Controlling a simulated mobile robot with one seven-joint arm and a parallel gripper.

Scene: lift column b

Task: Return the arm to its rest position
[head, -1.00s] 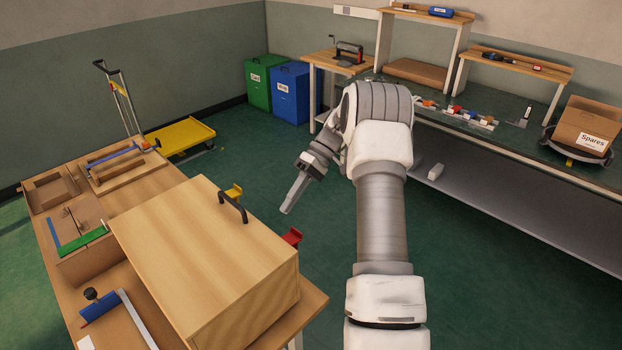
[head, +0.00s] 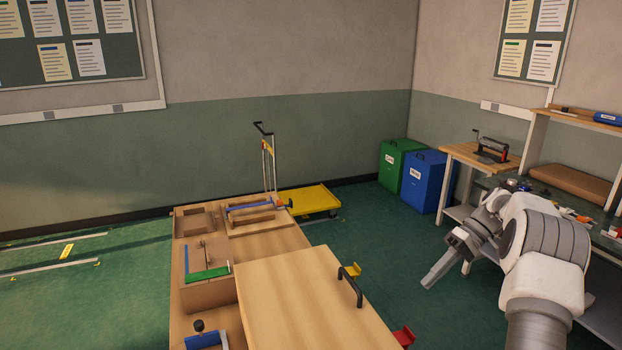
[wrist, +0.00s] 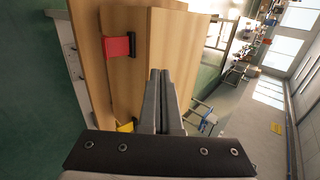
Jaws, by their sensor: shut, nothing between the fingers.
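My gripper (head: 432,277) is shut and empty, at the right of the head view. It hangs over the green floor, to the right of the wooden table and apart from it. My arm reaches in from the lower right and bends at a grey and white joint. In the wrist view my two fingers (wrist: 160,98) lie side by side, pointing toward a wooden box seen at a tilt. I cannot judge the gap between the fingertips and the box from that view.
A wooden box (head: 300,300) with a black handle (head: 351,287) stands on the table (head: 285,240). A red bracket (head: 404,336) and yellow bracket (head: 352,270) stick out nearby. Blue (head: 428,180) and green (head: 398,163) bins and a yellow trolley (head: 309,202) stand behind. A workbench is at right.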

